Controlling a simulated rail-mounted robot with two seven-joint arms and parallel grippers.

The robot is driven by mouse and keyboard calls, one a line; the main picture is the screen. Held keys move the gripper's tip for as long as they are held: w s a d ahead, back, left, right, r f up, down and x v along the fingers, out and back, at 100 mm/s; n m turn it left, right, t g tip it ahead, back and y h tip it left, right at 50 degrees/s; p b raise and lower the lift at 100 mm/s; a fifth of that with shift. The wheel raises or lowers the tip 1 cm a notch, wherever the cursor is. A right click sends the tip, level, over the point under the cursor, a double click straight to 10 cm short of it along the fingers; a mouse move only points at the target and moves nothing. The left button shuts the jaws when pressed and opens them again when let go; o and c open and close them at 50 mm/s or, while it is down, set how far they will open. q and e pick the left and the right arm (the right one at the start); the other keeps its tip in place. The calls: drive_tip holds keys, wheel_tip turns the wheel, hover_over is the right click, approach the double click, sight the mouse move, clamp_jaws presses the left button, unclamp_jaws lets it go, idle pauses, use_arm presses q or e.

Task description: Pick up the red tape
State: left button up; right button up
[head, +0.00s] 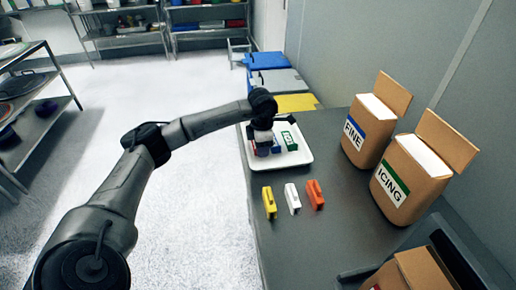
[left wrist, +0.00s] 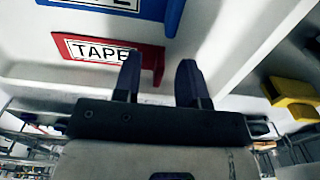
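The red tape piece (left wrist: 80,47), with a white label reading TAPE, shows in the left wrist view inside the white tray. My left gripper (left wrist: 158,62) is open over its right end. One finger overlaps the red piece in the picture, and its raised red end shows between the fingers. I cannot tell whether they touch. In the head view my left gripper (head: 262,148) is low over the left part of the white tray (head: 300,161) and hides most of the red piece. My right gripper is not in view.
A blue piece (head: 277,147) and a green labelled piece (head: 290,141) share the tray. Yellow (head: 269,203), white (head: 292,199) and orange (head: 315,195) clips stand in front. FINE (head: 365,138) and ICING (head: 405,180) bags stand right. The front left counter is clear.

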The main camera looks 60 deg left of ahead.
use_arm(q)
clamp_jaws()
drive_tip(key=shift+r, duration=0.1)
idle(0.3)
